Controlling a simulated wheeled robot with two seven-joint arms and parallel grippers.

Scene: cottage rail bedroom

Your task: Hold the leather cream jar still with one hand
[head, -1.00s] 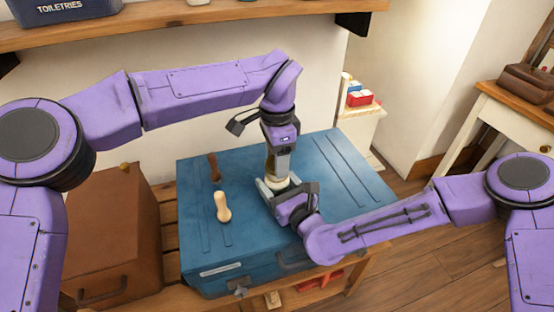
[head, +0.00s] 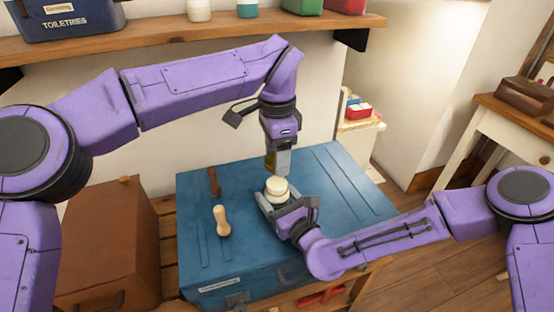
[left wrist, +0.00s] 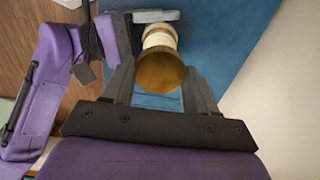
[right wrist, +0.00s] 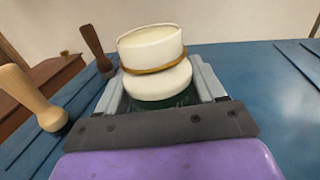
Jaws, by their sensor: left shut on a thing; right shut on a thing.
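The leather cream jar (head: 277,188) stands upright on the blue chest, cream-white on top. In the right wrist view the jar (right wrist: 155,83) shows two stacked cream parts, a gold-brown band and a dark green lower part. My right gripper (head: 268,202) is shut around its lower part from the side. My left gripper (head: 277,168) points down above the jar. It is shut on a brass-coloured round piece (left wrist: 160,70), which partly hides the jar in the left wrist view. In the head view this piece appears just above the jar; any small gap is hard to judge.
The blue chest (head: 340,190) has raised ribs. A pale wooden-handled tool (head: 222,222) and a dark one (head: 213,182) stand left of the jar. A brown case (head: 110,245) is at left. A shelf (head: 190,38) runs above. The chest's right side is clear.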

